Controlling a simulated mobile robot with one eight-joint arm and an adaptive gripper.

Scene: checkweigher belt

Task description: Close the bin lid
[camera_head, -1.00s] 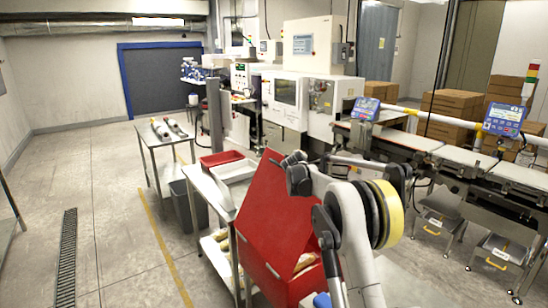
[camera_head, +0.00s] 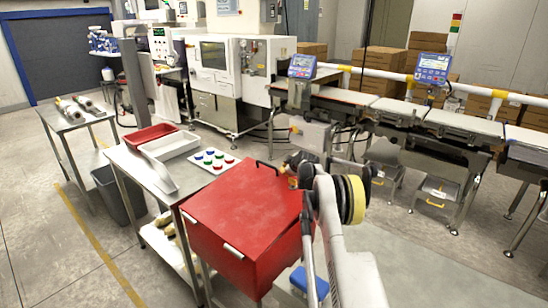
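The red bin (camera_head: 222,262) stands in the lower middle of the view, beside a steel table. Its red lid (camera_head: 245,208) lies down over the top, looking flat, with no visible gap along the near edge. Two pale fittings sit along that near edge. My arm comes from the lower right, and my gripper (camera_head: 293,170) is at the lid's far right corner, partly hidden by my own arm. Its fingers are too small and covered to read, and I cannot tell whether it touches the lid.
The conveyor (camera_head: 405,112) runs behind on the right. Open floor lies at left.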

